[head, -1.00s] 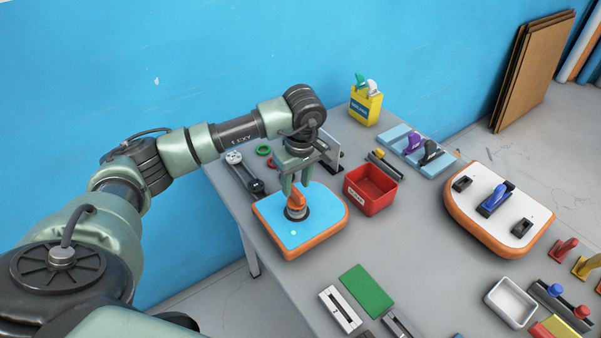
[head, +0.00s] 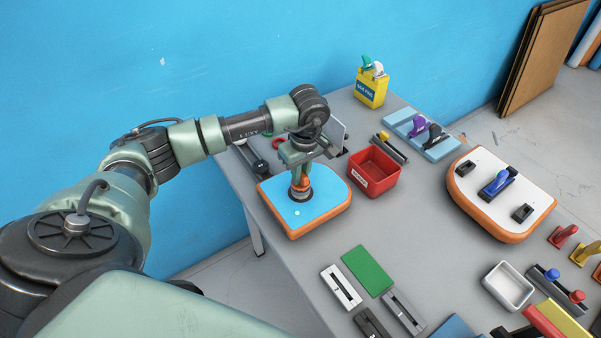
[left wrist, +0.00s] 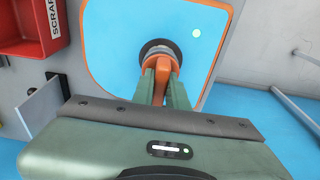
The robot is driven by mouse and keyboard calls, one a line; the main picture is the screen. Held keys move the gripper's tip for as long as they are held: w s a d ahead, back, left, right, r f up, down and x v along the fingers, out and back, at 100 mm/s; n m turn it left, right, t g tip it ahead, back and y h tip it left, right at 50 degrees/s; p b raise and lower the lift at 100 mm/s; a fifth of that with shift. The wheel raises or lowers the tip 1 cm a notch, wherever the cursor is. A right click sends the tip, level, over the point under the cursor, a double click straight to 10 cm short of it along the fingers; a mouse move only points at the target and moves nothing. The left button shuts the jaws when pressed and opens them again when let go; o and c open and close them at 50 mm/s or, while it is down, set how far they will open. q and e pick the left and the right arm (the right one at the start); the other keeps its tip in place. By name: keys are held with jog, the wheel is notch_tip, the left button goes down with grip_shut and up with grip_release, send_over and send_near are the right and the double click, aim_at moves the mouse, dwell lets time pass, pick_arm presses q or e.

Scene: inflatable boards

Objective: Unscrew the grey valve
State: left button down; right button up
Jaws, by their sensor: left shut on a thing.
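A small board with a blue top and orange rim (head: 322,208) lies on the table. In it sits a dark grey round valve ring (head: 298,197) with an orange part (head: 302,185) standing up from it. My left gripper (head: 301,180) points down over the board, shut on the orange part. In the left wrist view the green fingers (left wrist: 160,80) close on the orange part (left wrist: 157,64), and the dark grey ring (left wrist: 158,47) shows around its base. The fingers hide some of it. My right gripper is not in view.
A red scrap bin (head: 373,173) stands right of the board. A yellow box (head: 370,90) with green and white-grey pieces stands at the back. A white-topped board (head: 520,214) and a green mat (head: 367,271) lie farther right and in front. A blue wall (head: 150,60) is behind.

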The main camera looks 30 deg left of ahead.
pick_arm(q)
jog(key=n, duration=0.2)
jog(key=shift+n, duration=0.3)
jog(key=shift+n+g, duration=0.3)
jog(key=shift+n, duration=0.1)
jog(key=n, duration=0.2)
jog(key=shift+n+b, duration=0.3)
jog(key=shift+b, duration=0.1)
jog(key=shift+n, duration=0.4)
jog(key=shift+n, duration=0.3)
jog(key=shift+n+g, duration=0.4)
jog(key=shift+n, duration=1)
